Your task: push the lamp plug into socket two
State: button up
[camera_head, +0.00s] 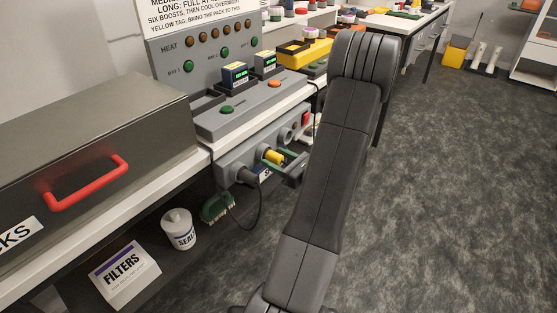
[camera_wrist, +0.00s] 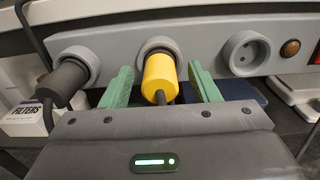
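A yellow plug (camera_wrist: 159,78) sits at the second socket (camera_wrist: 157,46) from the left on the grey socket strip (camera_wrist: 205,33), its dark cable trailing toward me. Its front end is at the socket's ring; how deep it sits I cannot tell. In the head view the yellow plug (camera_head: 274,157) shows at the strip under the bench edge. My gripper (camera_wrist: 162,88) has its green fingers on either side of the plug, with a gap on each side. It is open. In the head view my gripper (camera_head: 282,162) is partly hidden by my arm.
A black plug (camera_wrist: 63,80) is in the leftmost socket, its cable hanging below. An empty socket (camera_wrist: 247,53) and a brown button (camera_wrist: 290,48) lie to the right. The bench edge (camera_head: 205,160) overhangs the strip. Open floor (camera_head: 460,200) lies to the right.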

jog(key=shift+d, duration=0.1)
jog(key=v, duration=1.3)
jog(key=shift+s+d, duration=0.25)
jog(key=x, duration=1.4)
jog(key=shift+s+d, duration=0.1)
jog(key=shift+d, duration=0.1)
